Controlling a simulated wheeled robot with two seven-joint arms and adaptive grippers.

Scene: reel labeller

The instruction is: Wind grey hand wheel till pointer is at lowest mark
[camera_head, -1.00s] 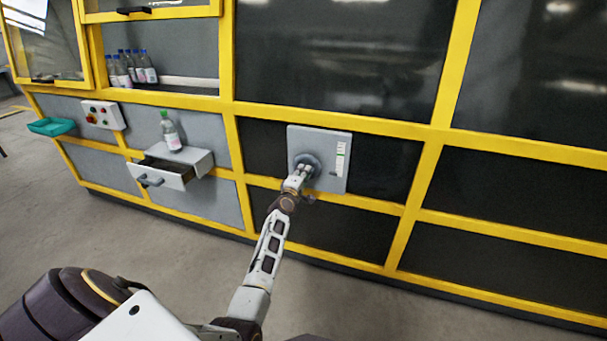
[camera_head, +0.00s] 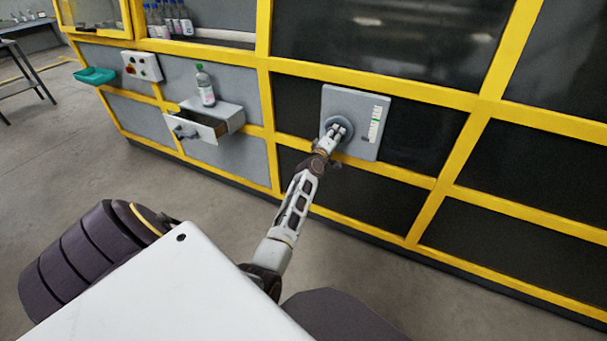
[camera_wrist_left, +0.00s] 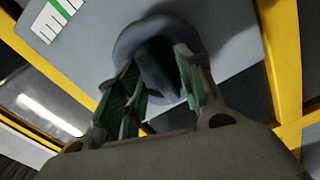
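The grey hand wheel (camera_head: 347,124) sits on a light grey panel (camera_head: 344,96) set in the yellow frame. Right of it on the panel is a white scale strip (camera_head: 377,124) with a green band; a small dark mark, perhaps the pointer, shows near its lower end. My left gripper (camera_head: 337,130) is at the wheel and covers part of it. In the left wrist view its two green-padded fingers (camera_wrist_left: 158,80) stand apart, overlapping the wheel (camera_wrist_left: 150,38); firm contact cannot be told. The scale (camera_wrist_left: 60,15) shows there only partly. My right gripper is not in view.
An open drawer (camera_head: 199,127) sticks out left of the panel, with a bottle (camera_head: 205,86) standing above it. A button box (camera_head: 142,67) and a teal tray (camera_head: 95,76) are farther left. Several bottles (camera_head: 170,20) stand on a shelf. The floor in front is clear.

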